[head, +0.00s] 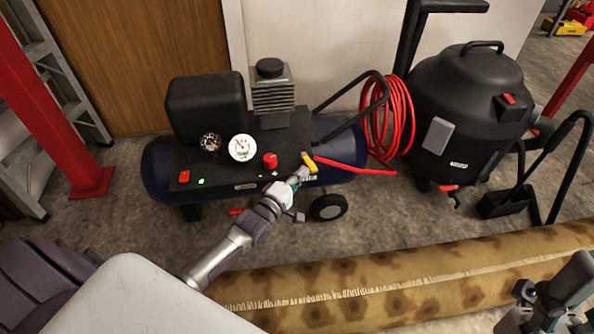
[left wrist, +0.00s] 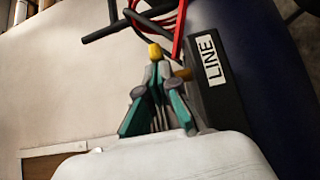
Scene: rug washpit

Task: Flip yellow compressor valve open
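The yellow valve lever (head: 309,161) sits at the right end of the dark blue compressor (head: 160,172), where the red hose joins it. My left gripper (head: 300,175) reaches in from the lower left, its tips right at the lever. In the left wrist view, the teal fingers (left wrist: 156,68) come together to a narrow tip, with the yellow lever (left wrist: 154,51) just beyond them. I cannot tell whether they pinch it. A brass fitting (left wrist: 184,74) shows beside the fingers, by the "LINE" label (left wrist: 209,60). My right gripper (head: 548,300) is at the lower right, its fingertips unclear.
A coiled red hose (head: 387,118) hangs behind, beside a black shop vacuum (head: 466,105). A rolled spotted rug (head: 420,283) lies across the floor in front of the compressor. A red post (head: 50,115) and a ladder (head: 65,65) stand at the left.

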